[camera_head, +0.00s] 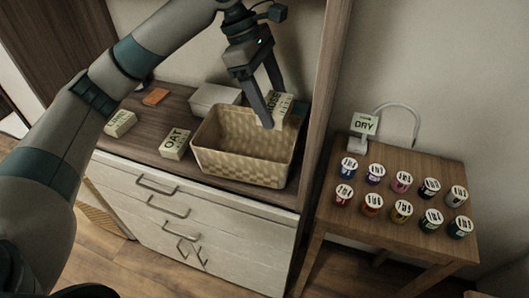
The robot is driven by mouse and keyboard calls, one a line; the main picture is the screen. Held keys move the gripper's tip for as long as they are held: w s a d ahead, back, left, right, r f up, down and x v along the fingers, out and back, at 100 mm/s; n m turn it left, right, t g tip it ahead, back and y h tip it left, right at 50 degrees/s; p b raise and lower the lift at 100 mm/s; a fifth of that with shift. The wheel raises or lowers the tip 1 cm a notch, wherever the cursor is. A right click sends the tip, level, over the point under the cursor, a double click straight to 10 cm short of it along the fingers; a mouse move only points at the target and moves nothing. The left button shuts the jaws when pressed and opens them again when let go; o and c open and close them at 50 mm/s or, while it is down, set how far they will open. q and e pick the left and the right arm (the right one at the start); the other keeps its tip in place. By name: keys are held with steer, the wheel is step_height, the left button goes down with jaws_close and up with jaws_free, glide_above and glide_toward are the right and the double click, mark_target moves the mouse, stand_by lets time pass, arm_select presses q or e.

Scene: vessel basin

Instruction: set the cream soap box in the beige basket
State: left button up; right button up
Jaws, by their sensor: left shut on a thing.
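My left gripper (272,108) reaches down from above, at the back right of the beige basket (235,160). It is shut on a cream box (281,104) with dark lettering, partly hidden by a finger. The held box overlaps the basket's back rim in the picture; I cannot tell whether it touches the rim. The woven basket stands on the wooden top of the cabinet, and its visible inside looks empty. Two more cream lettered boxes lie to its left: one marked OAT (175,144) close by, another (120,123) farther left. My right gripper is out of view.
A whitish box (214,98) stands behind the basket, and an orange item (156,97) lies at the back left. A tall wooden panel (325,90) rises right of the basket. A side table (390,235) holds several labelled jars and a DRY sign (364,125).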

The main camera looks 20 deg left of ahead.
arm_select(q)
step_height(320, 180, down, 11)
steer(key=shift+a+f+p, duration=0.1)
steer(key=shift+f+p, duration=0.1)
steer(key=shift+p, duration=0.55)
steer(key=shift+f, duration=0.45)
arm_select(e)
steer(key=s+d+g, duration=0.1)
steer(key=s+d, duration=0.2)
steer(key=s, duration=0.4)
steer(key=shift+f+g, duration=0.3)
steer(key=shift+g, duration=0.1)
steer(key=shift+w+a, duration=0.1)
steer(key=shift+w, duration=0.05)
arm_select(q)
steer(key=shift+f, duration=0.45)
step_height(320, 180, down, 3)
steer(key=shift+r+p, duration=0.15)
steer(key=shift+p, duration=0.15)
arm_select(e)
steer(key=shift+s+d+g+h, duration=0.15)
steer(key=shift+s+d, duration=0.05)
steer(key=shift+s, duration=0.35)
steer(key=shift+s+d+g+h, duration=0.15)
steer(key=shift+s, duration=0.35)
